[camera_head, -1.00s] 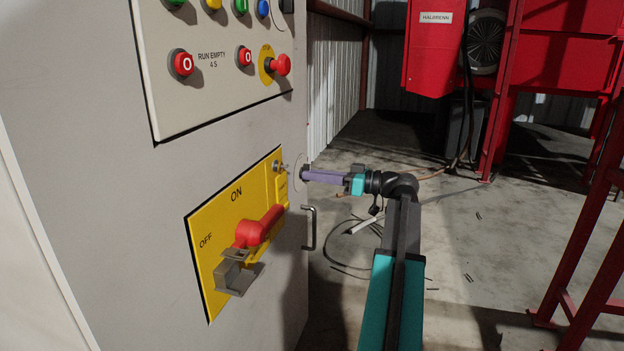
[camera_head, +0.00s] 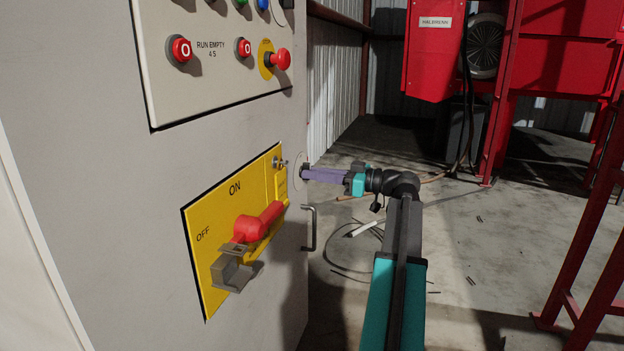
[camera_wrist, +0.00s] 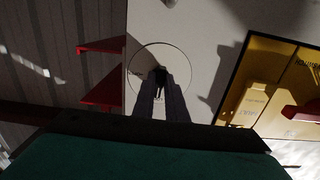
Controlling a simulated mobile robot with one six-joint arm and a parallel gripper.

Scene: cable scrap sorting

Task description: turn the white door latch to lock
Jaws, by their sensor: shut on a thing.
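The door latch shows in the wrist view as a pale round plate (camera_wrist: 178,57) on the cabinet door, with a small dark piece at its middle. My gripper (camera_wrist: 161,82) is shut on that middle piece, and its fingers hide most of it. Small lettering sits at the plate's left and below; I cannot read it. In the head view my gripper (camera_head: 304,173) reaches from the right to the cabinet's right edge. There the plate shows only as a thin curved outline, seen nearly edge-on, and I cannot tell the latch's angle.
A yellow switch panel (camera_head: 207,262) with a red rotary handle (camera_head: 258,224) and a grey bracket (camera_head: 234,272) is left of my gripper. A metal door handle (camera_head: 312,228) sticks out just below it. Cables lie on the floor. Red machinery (camera_head: 435,50) stands behind.

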